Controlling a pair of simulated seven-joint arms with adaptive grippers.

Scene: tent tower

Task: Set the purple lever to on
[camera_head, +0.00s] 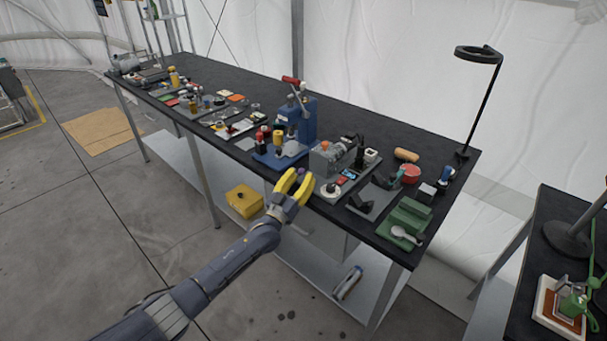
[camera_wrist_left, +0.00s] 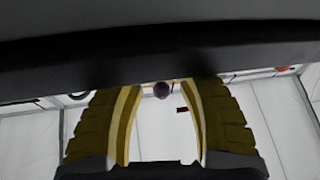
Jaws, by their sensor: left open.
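The purple lever's round knob (camera_head: 301,173) shows at the front edge of the workbench, between the yellow fingertips of my left gripper. My left gripper (camera_head: 294,182) is open, its fingers on either side of the knob. In the left wrist view the dark purple knob (camera_wrist_left: 162,90) sits between the two fingers (camera_wrist_left: 160,100), with a gap on both sides. The rest of the lever and its base are hidden or too small to make out. My right gripper is in neither view.
The black workbench (camera_head: 400,135) is crowded along its front edge. A blue press (camera_head: 296,118) with a red-tipped handle stands behind my gripper, and a grey machine (camera_head: 328,158) is to its right. A yellow box (camera_head: 244,200) lies lower down. The floor at left is mostly clear.

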